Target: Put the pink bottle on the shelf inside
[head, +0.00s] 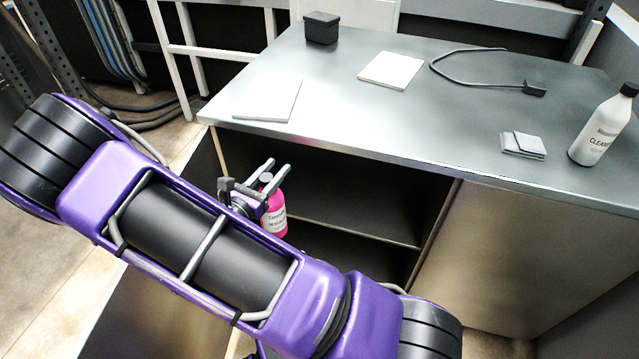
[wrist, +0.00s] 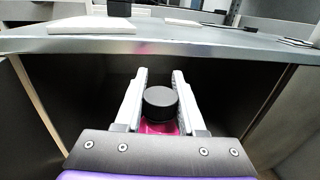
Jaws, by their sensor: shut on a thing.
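The pink bottle (head: 275,213) has a dark cap and a white label. My gripper (head: 275,172) is shut on the bottle near its top and holds it upright at the cabinet's open front. In the wrist view the dark cap (wrist: 160,102) sits between the two fingers of my gripper (wrist: 157,85), with a little pink below it. The shelf (head: 345,222) is a dark board inside the open cabinet under the worktop. The bottle's lower end is partly hidden by my arm in the head view. I cannot tell whether it touches the shelf.
The metal worktop (head: 330,95) overhangs the opening, its front edge just above my gripper. On it are a white bottle (head: 601,130), a grey folded wallet (head: 523,144), a black box (head: 321,28) and a cable (head: 445,75). A closed panel (head: 535,255) is right of the opening.

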